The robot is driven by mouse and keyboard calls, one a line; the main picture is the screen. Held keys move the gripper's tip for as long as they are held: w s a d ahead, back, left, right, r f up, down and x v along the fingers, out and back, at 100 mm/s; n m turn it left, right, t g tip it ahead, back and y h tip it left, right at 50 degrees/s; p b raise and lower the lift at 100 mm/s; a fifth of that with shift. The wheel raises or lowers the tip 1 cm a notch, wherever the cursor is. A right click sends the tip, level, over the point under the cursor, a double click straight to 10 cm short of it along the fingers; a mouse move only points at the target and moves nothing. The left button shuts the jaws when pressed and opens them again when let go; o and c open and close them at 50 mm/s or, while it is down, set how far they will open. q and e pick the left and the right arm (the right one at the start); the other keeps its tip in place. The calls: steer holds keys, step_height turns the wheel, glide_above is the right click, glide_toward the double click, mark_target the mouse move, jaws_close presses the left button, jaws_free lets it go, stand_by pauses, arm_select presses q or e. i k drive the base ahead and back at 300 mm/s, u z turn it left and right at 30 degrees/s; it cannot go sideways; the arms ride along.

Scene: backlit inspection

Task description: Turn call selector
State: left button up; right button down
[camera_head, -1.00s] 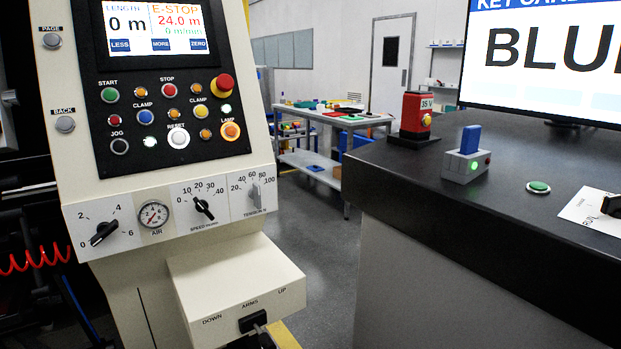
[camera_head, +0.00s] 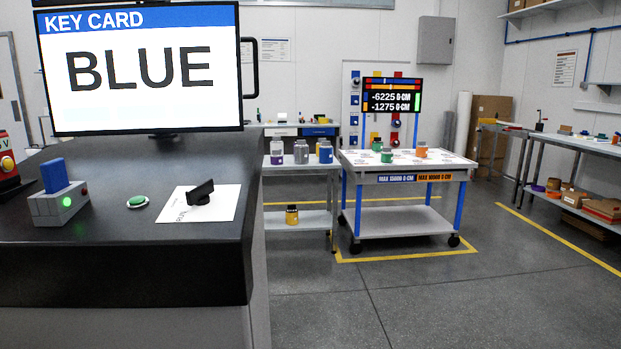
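A black rotary knob (camera_head: 201,192) stands on a white printed plate (camera_head: 222,206) on the dark desk, in the lower left of the head view. It looks like a selector, but its print is too small to read, so I cannot tell its setting. A round green button (camera_head: 137,202) is left of the plate. A grey box with a blue card upright in it (camera_head: 59,193) and a lit green lamp stands further left. Neither of my grippers is in view.
A monitor (camera_head: 143,70) reading KEY CARD BLUE stands on the dark desk (camera_head: 120,255). A wheeled cart (camera_head: 407,170) with jars and a display stands beyond, inside yellow floor lines. A side bench (camera_head: 575,145) is at right. The grey floor between is clear.

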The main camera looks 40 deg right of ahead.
mark_target(198, 195)
steer(key=z, duration=1)
steer(key=i, duration=0.2)
steer(key=u, duration=1)
steer(key=k, duration=0.55)
steer(key=z, duration=0.45)
